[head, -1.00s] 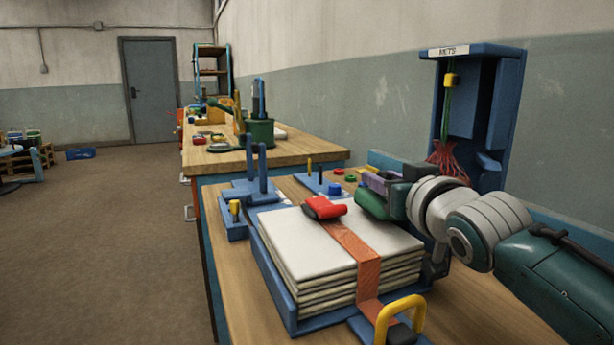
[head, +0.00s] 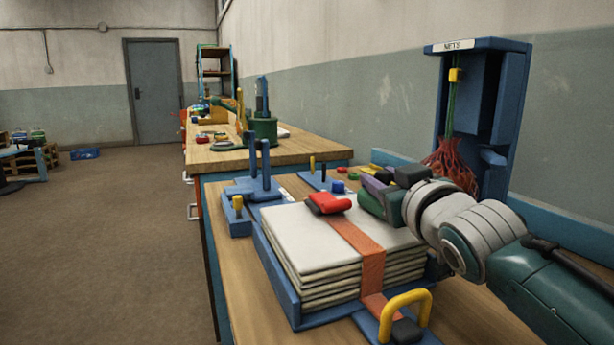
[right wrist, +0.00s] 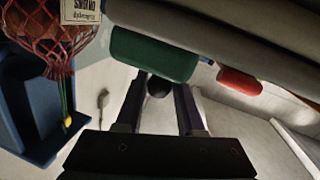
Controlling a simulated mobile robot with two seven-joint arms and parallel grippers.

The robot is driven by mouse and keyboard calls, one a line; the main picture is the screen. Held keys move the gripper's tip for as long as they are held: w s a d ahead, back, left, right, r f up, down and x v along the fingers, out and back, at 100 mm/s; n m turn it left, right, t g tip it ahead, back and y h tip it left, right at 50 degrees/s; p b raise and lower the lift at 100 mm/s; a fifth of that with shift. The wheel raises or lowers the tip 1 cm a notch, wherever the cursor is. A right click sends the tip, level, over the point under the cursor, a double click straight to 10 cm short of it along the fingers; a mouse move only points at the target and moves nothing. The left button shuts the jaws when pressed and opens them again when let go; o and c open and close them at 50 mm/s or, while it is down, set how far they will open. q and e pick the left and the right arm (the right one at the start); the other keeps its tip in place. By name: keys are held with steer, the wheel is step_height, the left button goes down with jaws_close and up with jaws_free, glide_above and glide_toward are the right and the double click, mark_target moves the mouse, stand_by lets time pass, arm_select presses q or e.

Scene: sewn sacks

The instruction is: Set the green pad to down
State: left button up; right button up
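The green pad (head: 370,203) is a rounded block at the right side of the stack of pale sacks (head: 310,238), right of a red pad (head: 329,203). In the right wrist view the green pad (right wrist: 155,55) lies just beyond my fingertips, with the red pad (right wrist: 239,82) to its right. My right gripper (head: 376,185) is right at the green pad. Its two dark fingers (right wrist: 160,95) stand apart, with a dark round knob between them. I cannot tell whether they touch it. My left gripper is not in view.
An orange strap (head: 360,250) crosses the sacks to a yellow handle (head: 405,305). Blue stands with pegs (head: 258,175) are behind. A blue rack (head: 480,110) with a red net (head: 452,165) stands close behind my right arm.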

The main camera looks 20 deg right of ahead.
steer(key=o, duration=0.4)
steer(key=s+a+p, duration=0.1)
steer(key=s+p, duration=0.1)
steer(key=s, duration=0.8)
steer(key=shift+a+r, duration=0.15)
steer(key=shift+r, duration=0.05)
